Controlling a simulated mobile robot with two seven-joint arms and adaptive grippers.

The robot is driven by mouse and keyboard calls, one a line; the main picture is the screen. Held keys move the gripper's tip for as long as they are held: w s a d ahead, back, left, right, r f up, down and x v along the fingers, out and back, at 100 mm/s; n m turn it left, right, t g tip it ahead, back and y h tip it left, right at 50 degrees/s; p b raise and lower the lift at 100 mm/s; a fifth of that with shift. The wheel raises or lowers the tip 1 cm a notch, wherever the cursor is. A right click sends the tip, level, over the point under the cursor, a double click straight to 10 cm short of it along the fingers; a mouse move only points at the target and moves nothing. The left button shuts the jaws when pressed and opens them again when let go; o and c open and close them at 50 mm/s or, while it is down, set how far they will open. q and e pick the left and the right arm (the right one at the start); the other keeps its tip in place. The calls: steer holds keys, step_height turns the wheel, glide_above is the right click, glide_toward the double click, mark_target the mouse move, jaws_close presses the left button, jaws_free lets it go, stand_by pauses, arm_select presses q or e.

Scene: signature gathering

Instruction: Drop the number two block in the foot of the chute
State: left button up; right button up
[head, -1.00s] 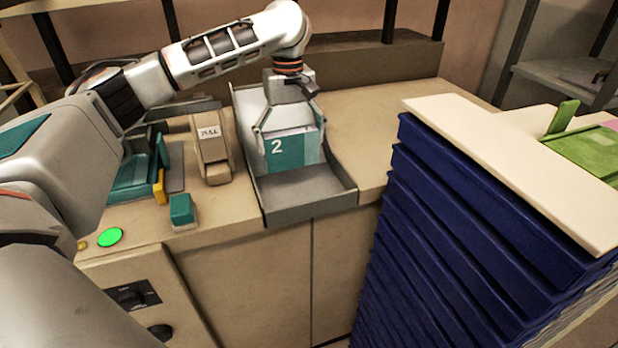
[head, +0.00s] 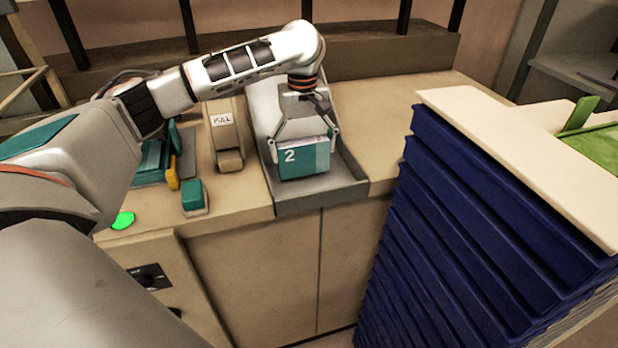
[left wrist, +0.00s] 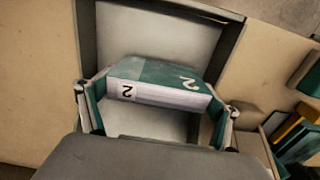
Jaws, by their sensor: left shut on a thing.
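The number two block (head: 303,160) is teal and white with a white 2 on its face. My left gripper (head: 304,143) is shut on it, one finger at each side. The block is at the low front end of the grey chute (head: 352,186), inside its side walls and behind the front lip. I cannot tell whether its underside touches the chute floor. In the left wrist view the block (left wrist: 160,85) lies between the two fingers, with the chute's pale floor (left wrist: 160,35) around it. My right gripper is not in view.
A lever post marked PULL (head: 226,130) stands just left of the chute. A small teal block (head: 194,196) and a lit green button (head: 123,221) are farther left. A tall stack of blue trays (head: 470,210) with a cream top stands close on the right.

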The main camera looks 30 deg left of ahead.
arm_select(q)
steer(key=o, duration=1.1)
step_height(320, 180, up, 12)
steer(key=shift+r, duration=0.1)
